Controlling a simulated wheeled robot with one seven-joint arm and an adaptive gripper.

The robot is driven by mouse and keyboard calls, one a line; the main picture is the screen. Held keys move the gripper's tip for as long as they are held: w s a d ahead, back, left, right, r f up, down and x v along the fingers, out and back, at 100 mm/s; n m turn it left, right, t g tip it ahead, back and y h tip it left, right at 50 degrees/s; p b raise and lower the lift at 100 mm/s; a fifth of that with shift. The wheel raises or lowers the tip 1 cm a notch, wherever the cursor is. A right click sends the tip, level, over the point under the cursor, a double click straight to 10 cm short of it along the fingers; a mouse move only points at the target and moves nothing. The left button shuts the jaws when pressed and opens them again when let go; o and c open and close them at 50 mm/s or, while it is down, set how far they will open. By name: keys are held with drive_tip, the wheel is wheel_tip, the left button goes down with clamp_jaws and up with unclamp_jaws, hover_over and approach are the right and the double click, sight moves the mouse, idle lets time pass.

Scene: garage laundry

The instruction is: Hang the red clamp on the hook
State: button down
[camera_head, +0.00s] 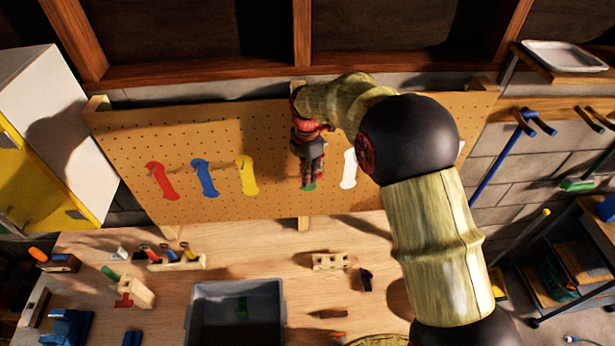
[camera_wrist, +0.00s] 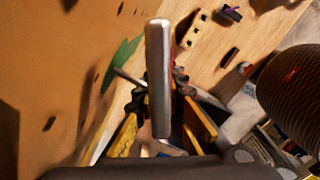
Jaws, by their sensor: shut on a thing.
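My gripper (camera_head: 308,172) is high in front of the pegboard (camera_head: 275,150), over the green outline. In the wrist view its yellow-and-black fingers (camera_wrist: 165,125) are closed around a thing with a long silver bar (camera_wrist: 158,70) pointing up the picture. A sliver of red shows behind the bar; I take this as the red clamp, most of it hidden. The green outline (camera_wrist: 122,62) lies left of the bar, which appears apart from the board. The red outline (camera_head: 160,180) is at the board's left. I cannot make out which hook is meant.
Blue (camera_head: 204,178), yellow (camera_head: 247,175) and white (camera_head: 349,168) outlines are also on the board. Below, the workbench (camera_head: 285,255) carries a grey bin (camera_head: 238,290), a holed wooden block (camera_head: 330,261) and a tool rack (camera_head: 178,263). A yellow-and-white cabinet (camera_head: 50,120) stands left.

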drive_tip(key=shift+d+f, duration=0.1)
drive_tip(key=shift+f, duration=0.35)
drive_tip(key=c, duration=1.8)
unclamp_jaws()
drive_tip(key=shift+o, duration=0.2)
wheel_tip(320, 180, up, 9)
drive_tip(key=shift+w+r, duration=0.15)
drive_tip(key=shift+r, duration=0.05)
drive_tip(key=shift+f, duration=0.15)
